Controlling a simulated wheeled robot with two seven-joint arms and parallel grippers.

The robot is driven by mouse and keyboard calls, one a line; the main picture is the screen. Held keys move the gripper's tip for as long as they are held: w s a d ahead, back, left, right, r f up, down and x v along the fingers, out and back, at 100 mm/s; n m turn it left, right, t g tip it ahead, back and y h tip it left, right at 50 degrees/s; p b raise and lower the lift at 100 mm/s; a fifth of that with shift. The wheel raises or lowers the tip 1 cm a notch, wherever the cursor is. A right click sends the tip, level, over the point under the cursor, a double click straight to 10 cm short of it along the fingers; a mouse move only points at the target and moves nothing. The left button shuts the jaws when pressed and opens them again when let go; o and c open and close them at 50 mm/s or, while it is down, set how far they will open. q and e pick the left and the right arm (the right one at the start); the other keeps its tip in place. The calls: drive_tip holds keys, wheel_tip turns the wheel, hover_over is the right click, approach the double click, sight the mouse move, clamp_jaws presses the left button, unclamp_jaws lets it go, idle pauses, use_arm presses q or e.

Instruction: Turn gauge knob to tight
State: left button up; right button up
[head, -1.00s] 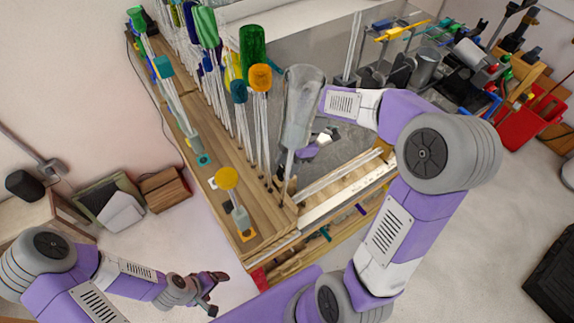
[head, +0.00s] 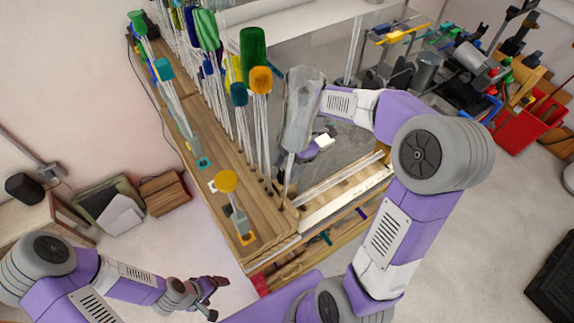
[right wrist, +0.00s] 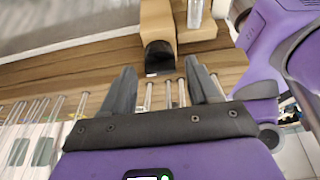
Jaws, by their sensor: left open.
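I cannot tell for certain which part is the gauge knob. A round yellow knob (head: 226,181) stands upright on a clear stem at the near left of the wooden rack, above an orange-edged base (head: 245,238). My left gripper (head: 218,298) is open and empty, low in front of the rack and apart from it.
Several glass rods with coloured handles, such as an orange one (head: 260,80) and a green one (head: 253,48), stand close together along the wooden rack (head: 222,215). A red crate (head: 520,130) stands far right.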

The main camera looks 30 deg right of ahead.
drive_tip(key=v, duration=0.7)
drive_tip(key=shift+r, duration=0.2)
drive_tip(key=shift+d, duration=0.1)
idle(0.5)
